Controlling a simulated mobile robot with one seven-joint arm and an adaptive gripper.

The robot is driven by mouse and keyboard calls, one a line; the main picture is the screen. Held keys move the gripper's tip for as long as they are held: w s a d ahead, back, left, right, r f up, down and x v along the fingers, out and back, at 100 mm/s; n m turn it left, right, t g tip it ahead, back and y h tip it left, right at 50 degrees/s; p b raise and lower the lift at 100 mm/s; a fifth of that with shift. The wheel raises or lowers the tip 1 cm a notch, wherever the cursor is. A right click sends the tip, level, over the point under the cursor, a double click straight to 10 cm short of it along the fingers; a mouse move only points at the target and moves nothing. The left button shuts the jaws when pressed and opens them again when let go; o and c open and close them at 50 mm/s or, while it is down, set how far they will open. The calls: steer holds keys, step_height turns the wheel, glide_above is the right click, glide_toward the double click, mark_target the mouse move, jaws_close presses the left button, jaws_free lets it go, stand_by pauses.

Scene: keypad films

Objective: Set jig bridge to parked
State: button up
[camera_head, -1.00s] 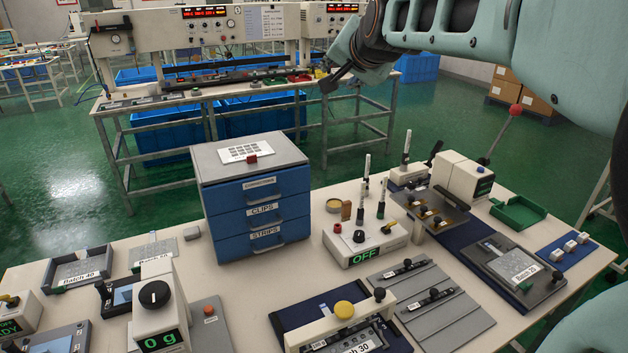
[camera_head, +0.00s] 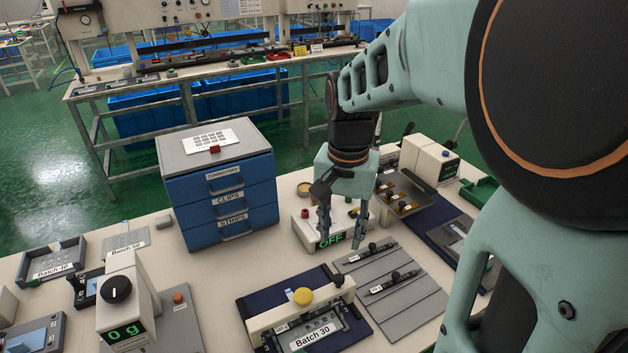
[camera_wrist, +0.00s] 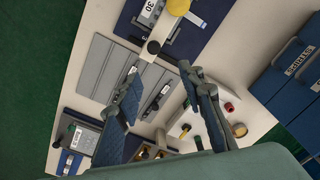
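The jig (camera_head: 246,299) labelled Batch 30 stands at the front centre of the table in the head view. Its beige bridge (camera_head: 275,315) lies across it, with a yellow knob (camera_head: 303,296) on top and a black knob (camera_head: 337,280) near its right end. In the wrist view the bridge (camera_wrist: 165,30) shows at the top, with the yellow knob (camera_wrist: 178,6) partly cut off. My gripper (camera_head: 341,238) is open and empty, pointing down above the table, behind and slightly right of the bridge. Its spread fingers (camera_wrist: 165,105) also show in the wrist view, apart from the bridge.
A grey grooved plate (camera_head: 410,318) with two knobbed bars lies right of the jig. A box with an OFF display (camera_head: 303,232) stands behind my gripper. A blue drawer cabinet (camera_head: 178,190) stands back left, a scale (camera_head: 125,290) front left.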

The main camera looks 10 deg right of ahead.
mark_target(339, 277)
steer(key=f, duration=0.7)
steer(key=s+f+b, duration=0.1)
steer(key=f, duration=0.3)
steer(key=shift+s+f, duration=0.1)
steer(key=shift+c, duration=0.3)
jaws_close()
